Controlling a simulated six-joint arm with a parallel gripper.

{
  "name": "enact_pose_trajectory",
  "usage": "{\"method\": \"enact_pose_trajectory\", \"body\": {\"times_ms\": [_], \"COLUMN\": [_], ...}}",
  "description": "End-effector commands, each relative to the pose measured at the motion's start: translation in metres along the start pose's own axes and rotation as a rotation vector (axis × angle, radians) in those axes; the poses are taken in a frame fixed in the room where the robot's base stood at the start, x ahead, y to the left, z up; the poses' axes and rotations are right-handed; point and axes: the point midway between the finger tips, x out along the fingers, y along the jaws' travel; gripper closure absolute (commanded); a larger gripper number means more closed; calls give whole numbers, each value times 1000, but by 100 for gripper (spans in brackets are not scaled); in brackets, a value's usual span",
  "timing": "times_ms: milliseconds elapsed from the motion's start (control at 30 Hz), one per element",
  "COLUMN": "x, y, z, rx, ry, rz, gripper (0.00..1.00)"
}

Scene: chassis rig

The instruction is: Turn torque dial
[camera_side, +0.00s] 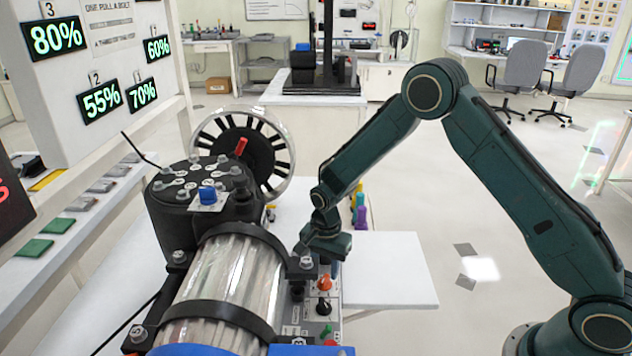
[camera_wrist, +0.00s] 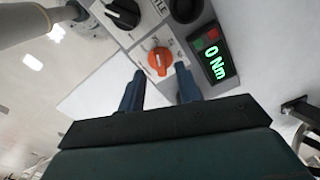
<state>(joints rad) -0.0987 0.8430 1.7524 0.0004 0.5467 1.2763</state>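The orange dial (camera_wrist: 159,61) sits on a light panel with marks around it in the wrist view. It also shows in the side view (camera_side: 324,283), below my gripper. A small display (camera_wrist: 214,63) beside it reads "0 Nm" in green. My gripper (camera_wrist: 160,72) is open, with its two blue fingers apart and nothing between them. In the wrist picture the orange dial lies just beyond the gap between the fingertips, and I see no contact. In the side view my gripper (camera_side: 325,250) is partly hidden by its own wrist.
A black knob (camera_wrist: 122,14) stands close beside the orange dial; its label is partly cut off. A round black part (camera_wrist: 186,9) is near the display. The large machine with a clear cylinder (camera_side: 225,285) stands left of my gripper. A white tabletop (camera_side: 390,270) is clear on the right.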

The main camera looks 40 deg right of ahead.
Motion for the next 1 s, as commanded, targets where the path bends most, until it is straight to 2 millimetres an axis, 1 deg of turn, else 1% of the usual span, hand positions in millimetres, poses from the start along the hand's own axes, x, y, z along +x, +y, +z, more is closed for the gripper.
{"method": "enact_pose_trajectory", "body": {"times_ms": [33,100,233,400,633,667,800,833,1000], "x": [7,14,22,27,27,27,27,27,27], "y": [0,0,0,0,0,0,0,0,0], "z": [0,0,0,0,0,0,0,0,0], "rx": [0,0,0,0,0,0,0,0,-1], "ry": [-1,0,0,0,0,0,0,0,0], "rz": [3,1,0,-1,-1,-1,-1,-1,-1], "gripper": [66,66,66,66,66,70,98,100,100]}}
